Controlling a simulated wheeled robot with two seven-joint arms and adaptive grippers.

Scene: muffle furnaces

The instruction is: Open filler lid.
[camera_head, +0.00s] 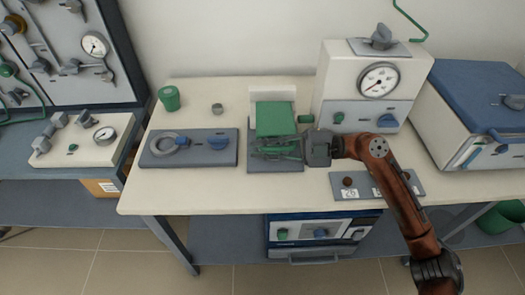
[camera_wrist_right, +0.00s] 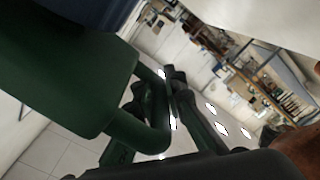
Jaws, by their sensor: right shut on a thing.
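The green filler lid (camera_head: 275,118) is on a grey base plate (camera_head: 290,164) near the middle of the table, in front of a white upright panel. My right gripper (camera_head: 278,148) reaches in from the right at the lid's near edge. Its fingers are shut on the lid's green handle. In the right wrist view the lid (camera_wrist_right: 65,75) is a large dark green block with a looped handle (camera_wrist_right: 158,128), and the fingers (camera_wrist_right: 178,95) are at the handle. How far the lid is tilted is hard to tell. My left gripper is out of view.
A white unit with a gauge (camera_head: 378,80) stands behind my right arm. A grey panel with a ring and blue knob (camera_head: 188,160) lies to the left. A green cup (camera_head: 169,98) and small grey cylinder (camera_head: 217,109) stand behind it. A blue-lidded box (camera_head: 470,90) is at right.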

